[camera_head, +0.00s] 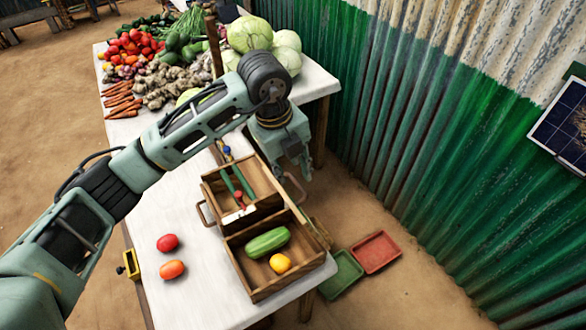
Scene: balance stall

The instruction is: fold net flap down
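A wooden crate (262,297) with two compartments stands on the white table. Its near compartment holds a green zucchini-like vegetable (267,242) and an orange-yellow fruit (280,263). Its far compartment holds a green-handled tool (243,181) with red and white parts. I cannot make out a net flap clearly on the crate. My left gripper (303,172) hangs fingers down beside the crate's far right corner, near a side handle (297,188). I see nothing held in it, but its finger gap is too small to judge. My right gripper is not in view.
A red tomato (167,243) and an orange-red one (172,269) lie left of the crate. Vegetables and cabbages (249,34) crowd the table's far end. A corrugated wall (430,130) rises at right. Green (343,274) and red (376,251) trays lie below the table's right edge.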

